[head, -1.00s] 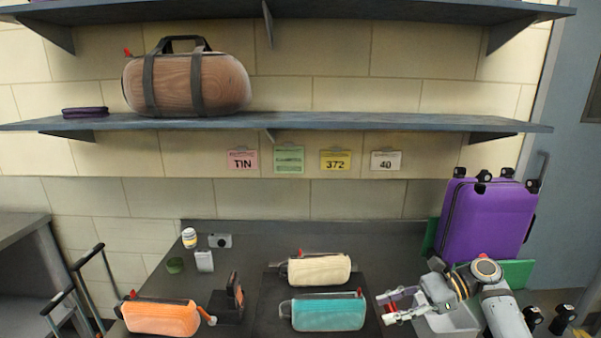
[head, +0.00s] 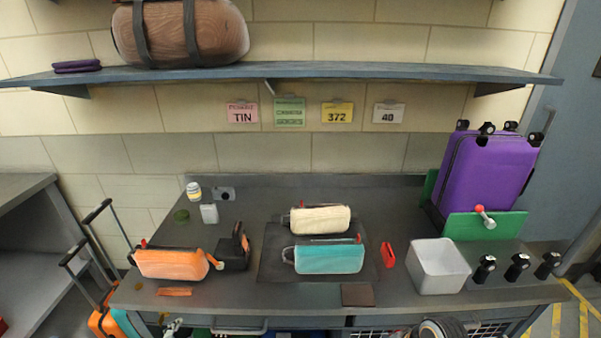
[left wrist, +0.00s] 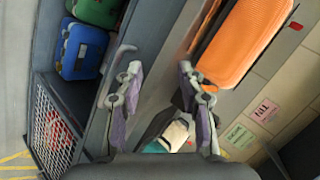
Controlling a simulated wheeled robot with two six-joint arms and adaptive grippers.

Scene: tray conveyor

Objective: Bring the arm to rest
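My left gripper (left wrist: 160,68) is open and empty in the left wrist view, its two fingers apart. In the head view, what seems to be its tip (head: 172,327) shows at the bottom edge, in front of the worktable (head: 215,297). A part of my right arm (head: 440,328) shows at the bottom edge, in front of the white bin; the right gripper is out of view. An orange pouch (head: 168,264) lies at the table's left. A cream pouch (head: 320,219) and a teal pouch (head: 328,259) lie on a dark mat (head: 272,268).
A red item (head: 387,254) lies between the mat and the white bin (head: 439,268). A purple suitcase (head: 487,172) stands at the back right behind a green panel (head: 500,226). Black knobs (head: 517,266) line the right front. A shelf (head: 300,73) runs above.

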